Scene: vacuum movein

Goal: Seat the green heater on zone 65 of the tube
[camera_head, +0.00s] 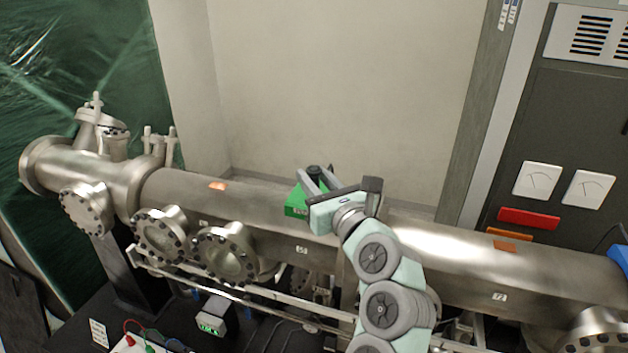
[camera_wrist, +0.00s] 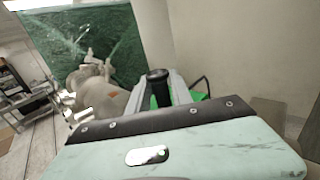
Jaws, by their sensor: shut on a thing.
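The green heater (camera_head: 295,208) is a small bright green block with a black knob on top, at the upper edge of the long metal tube (camera_head: 415,235). My gripper (camera_head: 313,175) is shut on the heater's black knob. In the wrist view the black knob (camera_wrist: 159,88) stands between the grey fingers, and a strip of green shows behind them (camera_wrist: 200,97). I cannot tell whether the heater touches the tube. A small white label (camera_head: 301,250) sits on the tube below the heater; its number is too small to read surely. My arm hides part of the tube.
Flanged ports (camera_head: 228,254) stick out from the tube's left part. Another label (camera_head: 500,297), seemingly 72, is farther right. Orange patches (camera_head: 218,186) mark the tube top. A dark cabinet (camera_head: 575,130) stands behind at right. The wall space above the tube is clear.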

